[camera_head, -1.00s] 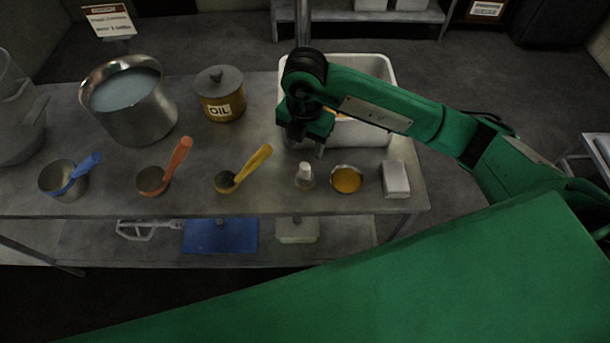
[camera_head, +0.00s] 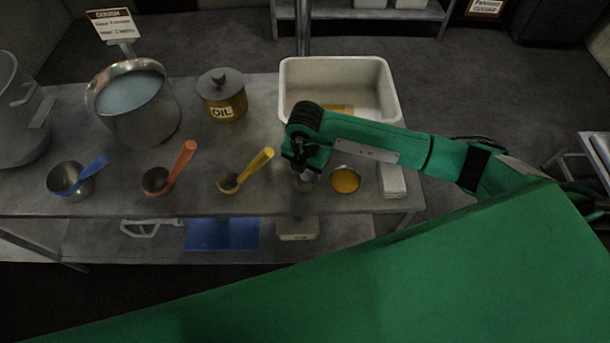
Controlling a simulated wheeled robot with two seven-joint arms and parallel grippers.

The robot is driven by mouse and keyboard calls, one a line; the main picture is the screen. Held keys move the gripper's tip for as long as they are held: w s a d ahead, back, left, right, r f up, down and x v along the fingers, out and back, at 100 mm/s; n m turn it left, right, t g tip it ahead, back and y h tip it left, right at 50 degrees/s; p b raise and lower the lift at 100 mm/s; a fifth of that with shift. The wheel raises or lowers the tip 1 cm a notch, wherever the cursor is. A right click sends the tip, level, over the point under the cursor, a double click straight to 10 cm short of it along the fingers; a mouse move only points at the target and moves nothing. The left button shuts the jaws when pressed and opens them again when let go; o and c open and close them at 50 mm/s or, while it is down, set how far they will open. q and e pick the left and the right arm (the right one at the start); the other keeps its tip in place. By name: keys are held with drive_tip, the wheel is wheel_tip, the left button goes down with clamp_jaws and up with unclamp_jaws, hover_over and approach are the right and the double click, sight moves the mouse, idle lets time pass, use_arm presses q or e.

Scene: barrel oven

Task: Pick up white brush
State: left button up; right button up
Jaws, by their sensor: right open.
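A small pale upright item, likely the white brush (camera_head: 304,186), stands near the table's front edge. My right gripper (camera_head: 304,174) is directly over it, pointing down, and hides most of it. Its jaws are open around or just above the item's top; I cannot tell which. A dish of yellow-orange contents (camera_head: 345,180) is just right of the gripper. My left gripper is not in view.
A white block (camera_head: 392,181) lies at the table's right end. A yellow-handled ladle (camera_head: 246,171) is close on the left. Behind are a white tub (camera_head: 390,95) and an oil pot (camera_head: 222,97). My right forearm passes above the table's right side.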

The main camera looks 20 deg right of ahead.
clamp_jaws()
drive_tip(key=shift+r, duration=0.1)
wheel_tip(320, 180, up, 20)
drive_tip(key=b, duration=0.3)
idle(0.4)
drive_tip(key=c, duration=0.9)
unclamp_jaws()
drive_tip(key=shift+c, duration=0.3)
